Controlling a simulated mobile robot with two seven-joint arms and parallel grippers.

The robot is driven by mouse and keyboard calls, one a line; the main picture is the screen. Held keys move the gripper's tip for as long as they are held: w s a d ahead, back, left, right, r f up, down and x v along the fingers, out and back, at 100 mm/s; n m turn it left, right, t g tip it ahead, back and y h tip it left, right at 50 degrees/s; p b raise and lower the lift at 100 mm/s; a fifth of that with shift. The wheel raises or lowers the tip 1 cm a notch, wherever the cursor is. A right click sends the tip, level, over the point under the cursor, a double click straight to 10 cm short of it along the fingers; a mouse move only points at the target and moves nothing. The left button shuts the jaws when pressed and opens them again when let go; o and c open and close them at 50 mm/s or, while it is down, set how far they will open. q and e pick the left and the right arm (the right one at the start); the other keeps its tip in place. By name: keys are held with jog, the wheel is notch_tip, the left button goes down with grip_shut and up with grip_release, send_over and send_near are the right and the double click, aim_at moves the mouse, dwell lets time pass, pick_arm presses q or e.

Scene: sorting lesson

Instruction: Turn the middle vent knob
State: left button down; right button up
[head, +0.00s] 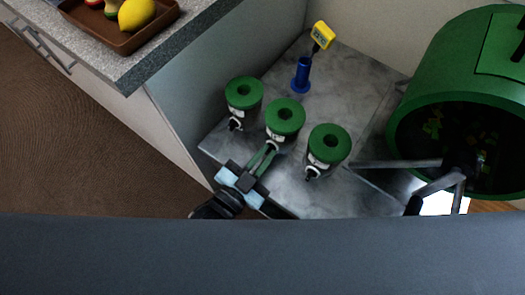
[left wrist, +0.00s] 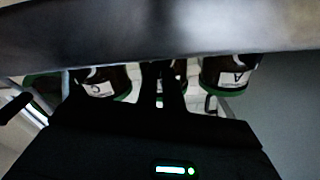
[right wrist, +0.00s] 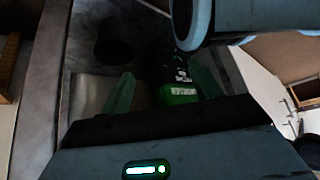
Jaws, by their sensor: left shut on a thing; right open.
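Three dark jars with green lids stand in a slanting row on a grey marbled top in the head view: a left jar (head: 244,93), a middle jar (head: 285,118) and a right jar (head: 329,145). Each has a small vent knob low on its front. My left gripper (head: 268,152) is shut on the middle vent knob, which its fingers mostly hide. In the left wrist view the fingers (left wrist: 163,80) reach the middle jar, between jars labelled C (left wrist: 98,85) and A (left wrist: 232,78). My right gripper (right wrist: 162,92) is open, with a dark object showing beyond its fingers.
A blue holder (head: 301,76) and a yellow-headed instrument (head: 322,35) stand behind the jars. A large green drum (head: 440,80) is at the right. A brown tray (head: 120,42) with fruit, including a lemon (head: 136,14), sits on the counter at the upper left.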

pick_arm(q)
jog(key=shift+m, duration=0.3)
jog(key=c, duration=1.5)
grip_release()
jog(key=shift+c, duration=0.2)
pick_arm(e)
jog(key=shift+s+a+r, duration=0.1)
jog(key=shift+s+a, duration=0.05)
jog(key=shift+s, duration=0.1)
pick_arm(q)
jog(key=shift+s+a, duration=0.1)
jog(key=shift+s, duration=0.1)
jog(key=v, duration=0.7)
jog(key=shift+s, duration=0.15)
pick_arm(e)
jog(key=shift+s, duration=0.1)
pick_arm(q)
jog(key=shift+a, duration=0.15)
